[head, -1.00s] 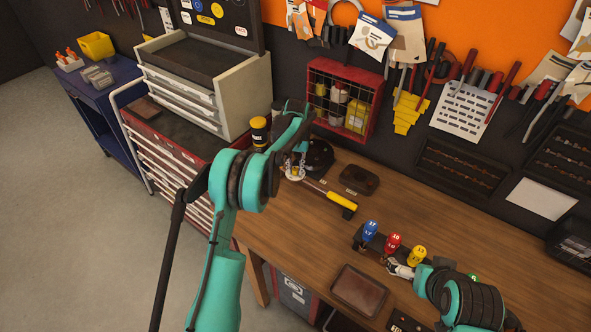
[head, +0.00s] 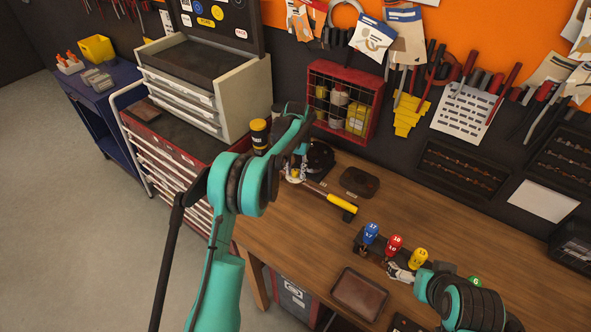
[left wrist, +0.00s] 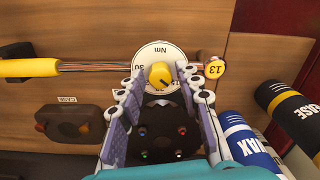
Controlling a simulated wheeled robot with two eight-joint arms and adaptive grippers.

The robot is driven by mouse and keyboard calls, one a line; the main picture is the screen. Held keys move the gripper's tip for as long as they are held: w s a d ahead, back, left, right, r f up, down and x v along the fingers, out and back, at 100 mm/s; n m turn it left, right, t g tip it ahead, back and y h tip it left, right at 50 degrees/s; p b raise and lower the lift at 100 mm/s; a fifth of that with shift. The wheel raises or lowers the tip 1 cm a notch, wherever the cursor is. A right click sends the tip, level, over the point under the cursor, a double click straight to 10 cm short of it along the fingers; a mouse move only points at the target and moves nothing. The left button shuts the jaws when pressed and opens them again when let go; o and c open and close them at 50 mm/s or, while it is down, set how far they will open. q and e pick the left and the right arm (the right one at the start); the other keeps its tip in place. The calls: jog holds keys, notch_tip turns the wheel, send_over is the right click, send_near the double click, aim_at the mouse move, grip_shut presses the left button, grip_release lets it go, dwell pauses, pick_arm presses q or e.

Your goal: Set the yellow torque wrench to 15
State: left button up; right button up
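The yellow torque wrench lies on the wooden bench; its yellow handle (head: 342,203) shows in the head view and at the left of the left wrist view (left wrist: 30,68). Its shaft runs to a round end marked 13 (left wrist: 214,69). A white dial (left wrist: 160,50) marked Nm and 30 has a yellow knob (left wrist: 160,75) with a dark mark pointing lower right. My left gripper (left wrist: 162,84) is open, its fingers either side of the knob with gaps visible. The dial's lower numbers are hidden. My right gripper (head: 398,272) is near the yellow-topped tool; its opening is unclear.
Blue (head: 370,232), red (head: 394,244) and yellow (head: 418,257) numbered tops stand in a row. A brown tray (head: 359,292) lies in front. A dark case-like block (head: 359,181) lies behind the handle. Cans stand close to my left gripper, including a blue WAX can (left wrist: 240,140).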

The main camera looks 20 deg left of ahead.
aim_at(296, 173)
pick_arm(q)
jog(key=shift+r, duration=0.1)
notch_tip(296, 173, up, 12)
jog(key=shift+d, duration=0.15)
dwell(0.5)
dwell(0.3)
jog(key=s+d+r+t+b, duration=0.15)
jog(key=s+b, duration=0.25)
jog(key=s, duration=0.5)
jog(key=s+r+t+b, duration=0.15)
jog(key=s+b, duration=0.25)
jog(key=s, duration=0.6)
jog(key=s+d+f+n+t+b, duration=0.1)
jog(key=s+f+t+b, duration=0.3)
jog(key=s+f, duration=1)
jog(key=s+b, duration=0.1)
jog(key=s, duration=0.2)
jog(key=shift+s, duration=0.25)
